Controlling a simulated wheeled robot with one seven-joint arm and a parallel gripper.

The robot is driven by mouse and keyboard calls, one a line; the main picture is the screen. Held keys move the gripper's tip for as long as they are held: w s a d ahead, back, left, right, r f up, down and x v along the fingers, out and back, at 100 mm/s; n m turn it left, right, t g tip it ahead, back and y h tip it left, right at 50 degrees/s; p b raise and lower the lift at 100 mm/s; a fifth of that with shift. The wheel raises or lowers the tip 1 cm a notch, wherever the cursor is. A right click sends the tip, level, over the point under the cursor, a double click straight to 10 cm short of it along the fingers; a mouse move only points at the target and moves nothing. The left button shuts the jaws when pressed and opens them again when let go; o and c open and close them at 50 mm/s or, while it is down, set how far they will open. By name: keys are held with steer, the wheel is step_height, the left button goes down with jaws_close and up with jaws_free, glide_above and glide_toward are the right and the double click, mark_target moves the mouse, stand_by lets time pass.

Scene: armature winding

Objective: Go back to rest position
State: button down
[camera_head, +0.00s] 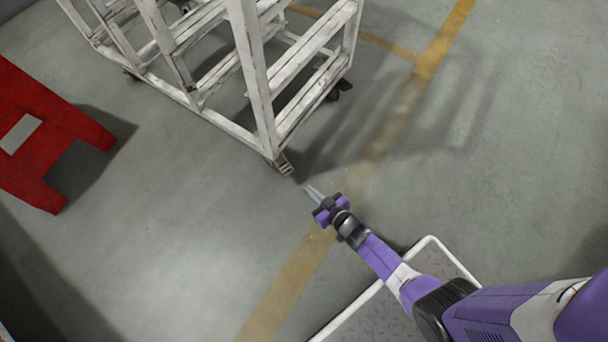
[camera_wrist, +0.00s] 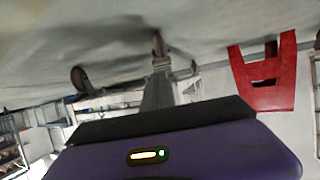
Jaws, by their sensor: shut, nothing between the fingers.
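My gripper (camera_head: 314,194) is at the end of my purple arm, which reaches from the lower right toward the middle of the head view. Its fingers look close together, shut, with nothing between them. It points up and left toward the near foot of a white frame cart and looks apart from it. In the wrist view the purple gripper body fills the bottom, and the grey fingers (camera_wrist: 158,92) stick out past it. That view looks upside down, with the floor at the top.
The white frame cart (camera_head: 262,90) on castors stands at the top of the head view. A red stand (camera_head: 35,125) is at the left; it also shows in the wrist view (camera_wrist: 265,75). My base platform lies under my arm. The grey floor (camera_head: 180,230) at lower left is clear.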

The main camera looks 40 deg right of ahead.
steer(key=shift+s, duration=0.45)
stand_by(0.3)
step_height(320, 180, up, 12)
steer(key=d+t+h, duration=0.1)
steer(key=d+t, duration=0.1)
steer(key=s+a+r+y, duration=0.1)
steer(key=s+a+r, duration=0.3)
steer(key=s+r, duration=0.95)
steer(key=s+a+r, duration=0.3)
steer(key=s+r, duration=0.7)
steer(key=r, duration=0.7)
step_height(320, 180, up, 32)
steer(key=p, duration=3.2)
steer(key=shift+a+f, duration=0.2)
steer(key=shift+f, duration=0.05)
